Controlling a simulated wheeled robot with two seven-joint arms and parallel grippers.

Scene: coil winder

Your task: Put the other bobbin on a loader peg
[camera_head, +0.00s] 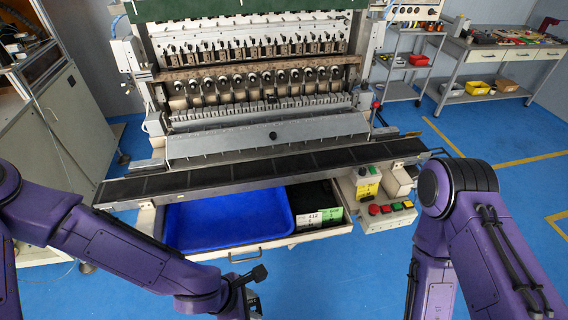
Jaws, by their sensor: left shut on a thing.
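The coil winder (265,150) stands ahead, with a row of small round dark-and-white parts (238,82) across it. I cannot tell bobbins or loader pegs apart at this size. My left gripper (252,283) is low at the bottom middle, in front of the open drawer (270,245) and just below its handle (243,258). It is shut on a small black thing (258,274), which I cannot identify for sure. My right arm comes in at the right, but its gripper is out of view.
The drawer holds a blue tray (178,228) and a dark box with labels (306,227). A long dark rail (270,170) crosses above it. A control box with buttons (386,209) stands at the right. Workbench and cart are behind right; blue floor lies open at right.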

